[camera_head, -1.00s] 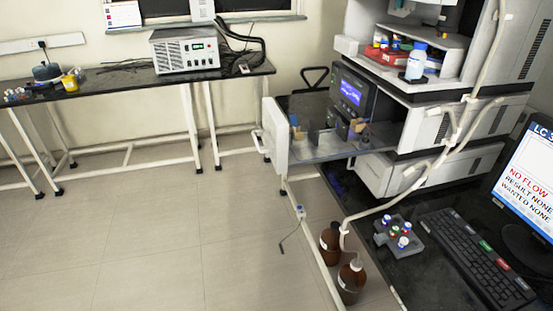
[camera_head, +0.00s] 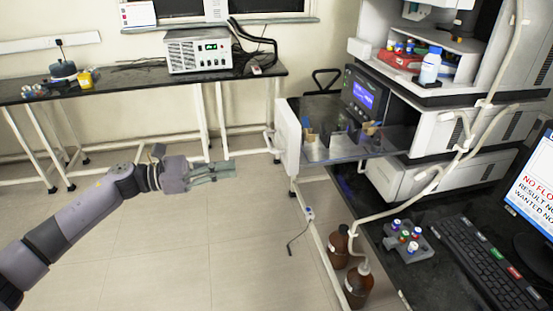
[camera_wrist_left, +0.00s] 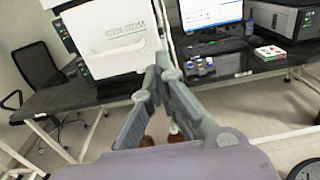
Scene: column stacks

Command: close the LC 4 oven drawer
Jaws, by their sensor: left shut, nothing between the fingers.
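The oven drawer (camera_head: 345,146) is pulled out to the left from the instrument stack, with its white front panel (camera_head: 287,137) at its left end. In the left wrist view the white front panel (camera_wrist_left: 108,38) faces me, with grey lettering too blurred to read. My left gripper (camera_head: 236,169) is to the left of the panel and apart from it in the head view. Its fingers (camera_wrist_left: 161,64) meet at the tips and hold nothing. My right gripper is in neither view.
Brown bottles (camera_head: 337,246) stand on the floor below the bench. A grey vial rack (camera_head: 410,241) and a keyboard (camera_head: 490,262) lie on the black bench. Tubing (camera_head: 440,170) hangs in front of the stack. The floor left of the drawer is clear.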

